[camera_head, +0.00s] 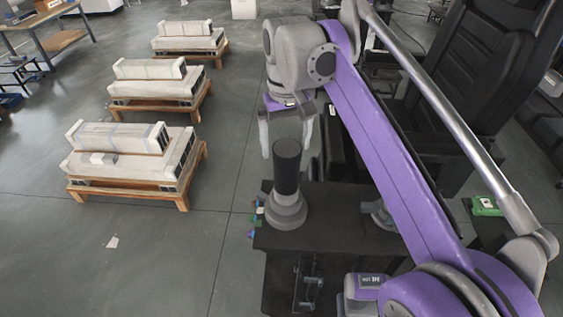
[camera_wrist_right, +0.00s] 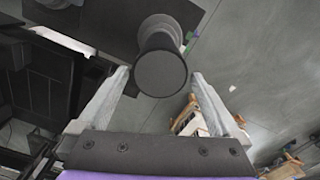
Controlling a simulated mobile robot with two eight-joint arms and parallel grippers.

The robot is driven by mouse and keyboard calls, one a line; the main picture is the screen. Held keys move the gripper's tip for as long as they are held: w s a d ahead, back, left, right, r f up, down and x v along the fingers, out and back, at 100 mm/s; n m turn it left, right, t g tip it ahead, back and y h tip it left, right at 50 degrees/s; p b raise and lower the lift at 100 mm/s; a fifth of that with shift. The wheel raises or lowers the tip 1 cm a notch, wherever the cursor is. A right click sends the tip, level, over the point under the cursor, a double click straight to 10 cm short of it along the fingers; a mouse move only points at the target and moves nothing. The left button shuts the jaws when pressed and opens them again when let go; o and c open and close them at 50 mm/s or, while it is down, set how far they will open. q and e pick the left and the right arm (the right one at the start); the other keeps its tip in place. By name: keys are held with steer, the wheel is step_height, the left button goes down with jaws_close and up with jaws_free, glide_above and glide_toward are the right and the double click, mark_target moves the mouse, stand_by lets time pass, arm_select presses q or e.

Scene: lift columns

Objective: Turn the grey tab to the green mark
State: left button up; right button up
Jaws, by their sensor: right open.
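A dark upright cylinder (camera_head: 286,170) stands on a round, stepped grey base (camera_head: 287,211) at the left edge of a dark table. My right gripper (camera_head: 286,152) is open above and around the cylinder's top, one finger to each side. In the right wrist view the cylinder's round dark end (camera_wrist_right: 160,73) lies between the two open fingertips, with a gap on both sides. I cannot make out a grey tab for certain. Small green and blue patches (camera_head: 256,212) show at the table edge beside the base; I cannot tell whether one is the green mark. My left gripper is not in view.
Another grey round part (camera_head: 378,212) sits on the dark table (camera_head: 335,200), partly hidden by my purple right arm. A green object (camera_head: 487,207) lies at the right. Wooden pallets with pale blocks (camera_head: 130,165) stand on the floor at the left. Open floor lies between.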

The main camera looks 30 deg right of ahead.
mark_target(286, 169)
step_height(286, 169, down, 9)
steer(key=shift+r+b, duration=0.2)
steer(key=shift+b, duration=0.2)
jaws_close()
stand_by(0.4)
